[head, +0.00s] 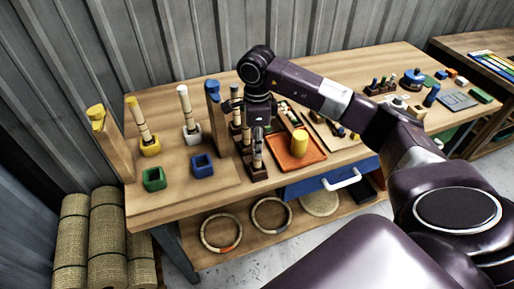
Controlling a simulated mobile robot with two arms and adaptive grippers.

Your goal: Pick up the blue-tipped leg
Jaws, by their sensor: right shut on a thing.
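My right gripper (258,138) points straight down at the dark rack (258,174) near the table's front edge. It is shut on a pale leg (257,160) with dark bands, which stands upright at the rack's front block. The gripper covers the leg's top, so I cannot tell its tip colour. Other banded legs (246,136) stand behind it in the rack, partly hidden by my wrist. No blue tip shows clearly. My left gripper is not in view.
A yellow-topped leg (143,126) stands in a yellow socket, a white-topped leg (186,106) in a white one. The green socket (155,180) and blue socket (203,166) are empty. A blue-topped post (214,106) and an orange tray (296,161) flank the rack.

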